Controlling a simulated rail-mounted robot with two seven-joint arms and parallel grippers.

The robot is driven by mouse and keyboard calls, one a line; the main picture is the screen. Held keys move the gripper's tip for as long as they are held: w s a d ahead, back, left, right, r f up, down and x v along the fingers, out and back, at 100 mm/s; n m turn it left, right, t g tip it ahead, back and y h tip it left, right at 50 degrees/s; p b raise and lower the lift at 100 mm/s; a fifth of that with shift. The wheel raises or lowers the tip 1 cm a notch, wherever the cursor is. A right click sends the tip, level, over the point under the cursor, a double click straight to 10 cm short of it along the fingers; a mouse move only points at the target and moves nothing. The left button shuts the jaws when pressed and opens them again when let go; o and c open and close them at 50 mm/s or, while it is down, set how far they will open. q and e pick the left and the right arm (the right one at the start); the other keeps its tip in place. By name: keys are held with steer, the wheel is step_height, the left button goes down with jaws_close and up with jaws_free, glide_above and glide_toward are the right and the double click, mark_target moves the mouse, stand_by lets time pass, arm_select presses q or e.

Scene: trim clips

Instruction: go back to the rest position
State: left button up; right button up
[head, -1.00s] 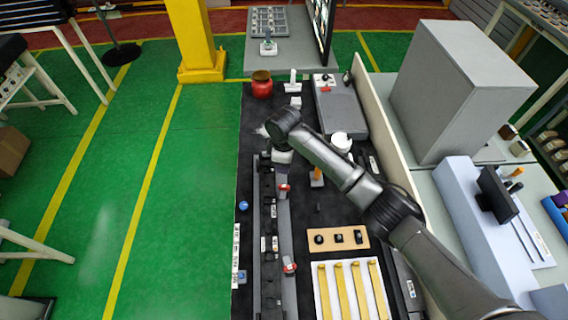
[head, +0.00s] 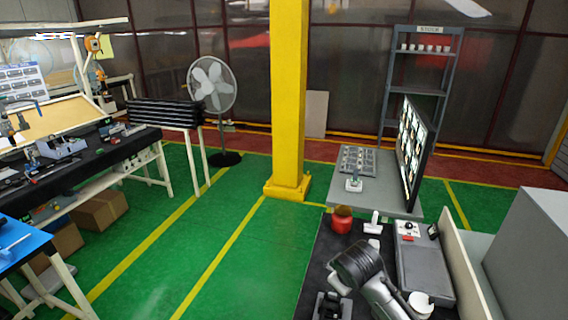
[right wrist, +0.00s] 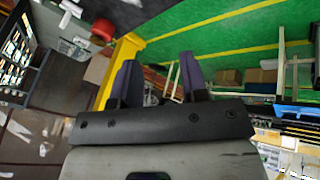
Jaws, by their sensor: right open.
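My right arm (head: 365,265) reaches over the black-topped bench (head: 318,270) at the bottom of the head view; its gripper's fingertips are hidden there. In the right wrist view my right gripper (right wrist: 158,78) shows two dark purple fingers standing apart with nothing held between them. Beyond them are green floor and the yellow pillar. My left gripper is in neither view.
A red jar (head: 341,220), a white fixture (head: 373,222) and a grey box (head: 424,262) stand on the bench near my arm. A yellow pillar (head: 288,100) rises behind. A large grey cabinet (head: 525,250) is at right. Green floor (head: 235,265) left of the bench is clear.

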step_height(320, 180, up, 8)
steer(key=s+a+t, duration=0.2)
steer(key=t, duration=0.1)
steer(key=s+d+m+t+y, duration=0.2)
steer(key=s+m+t, duration=0.1)
steer(key=s, duration=0.6)
steer(key=s+d+f+m+g+h, duration=0.1)
steer(key=s+d+f+m+g, duration=0.2)
steer(key=s+f, duration=1.25)
steer(key=s+d+f+g, duration=0.3)
steer(key=s+f+g, duration=0.2)
steer(key=s+f, duration=1.05)
steer(key=w+p+v, duration=0.2)
steer(key=p+v, duration=0.6)
steer(key=v, duration=0.1)
steer(key=w+a+r+p+v, duration=0.1)
steer(key=w+p+v, duration=0.1)
steer(key=p+v, duration=0.6)
steer(key=v, duration=0.3)
steer(key=shift+w+d, duration=0.15)
steer(key=shift+d, duration=0.05)
